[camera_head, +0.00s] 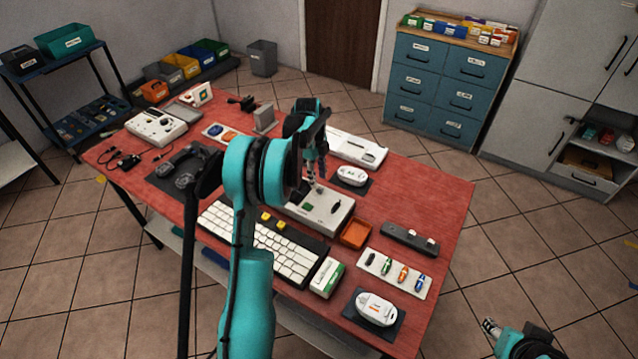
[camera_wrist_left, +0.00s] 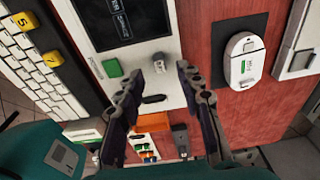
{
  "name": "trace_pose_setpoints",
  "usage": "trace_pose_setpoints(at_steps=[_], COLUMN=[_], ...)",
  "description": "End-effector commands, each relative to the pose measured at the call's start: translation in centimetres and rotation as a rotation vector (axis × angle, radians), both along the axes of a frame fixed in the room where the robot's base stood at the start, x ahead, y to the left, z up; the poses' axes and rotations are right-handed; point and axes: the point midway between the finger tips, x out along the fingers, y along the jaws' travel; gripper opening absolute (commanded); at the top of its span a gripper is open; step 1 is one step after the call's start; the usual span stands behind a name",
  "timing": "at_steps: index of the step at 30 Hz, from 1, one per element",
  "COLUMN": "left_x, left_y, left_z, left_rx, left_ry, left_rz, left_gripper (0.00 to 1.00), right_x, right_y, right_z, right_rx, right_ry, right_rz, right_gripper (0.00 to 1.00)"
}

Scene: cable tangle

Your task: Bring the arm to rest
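My left arm (camera_head: 255,200) reaches up over the red workbench (camera_head: 440,205). My left gripper (camera_head: 313,178) hangs above a white device box (camera_head: 338,222). The left wrist view shows the two fingers of this gripper (camera_wrist_left: 157,76) spread apart with nothing between them. Below them lies the white device box (camera_wrist_left: 178,92) with a dark screen, a green button (camera_wrist_left: 112,68) and a grey knob (camera_wrist_left: 160,63). I cannot tell whether a finger touches it. My right gripper (camera_head: 492,328) shows only in part at the lower right, off the bench.
A keyboard (camera_head: 270,250), an orange tray (camera_head: 355,233), a white oval device on a dark mat (camera_head: 352,175) and a black strip (camera_head: 408,238) lie around the left gripper. A blue drawer cabinet (camera_head: 435,85) stands behind.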

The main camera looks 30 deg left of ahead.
Motion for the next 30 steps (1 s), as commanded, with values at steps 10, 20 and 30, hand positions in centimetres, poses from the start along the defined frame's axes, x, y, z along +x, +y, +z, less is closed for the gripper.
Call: trace_pose_setpoints(at_steps=[10,20,30], left_x=[0.0,-0.1,-3.8], left_y=[0.9,1.0,-5.7], left_z=[6.9,8.3,14.0], left_rx=[0.0,0.0,0.047], left_ry=[0.0,0.0,-0.077], left_rz=[0.0,0.001,0.313], left_gripper=[0.36,0.36,0.36], right_x=[0.0,0.0,0.0], right_y=[0.0,0.0,0.0], right_z=[0.0,0.0,0.0], right_rx=[0.0,0.0,0.0], right_ry=[0.0,0.0,0.0], right_rz=[0.0,0.0,0.0], right_gripper=[0.4,0.4,0.4])
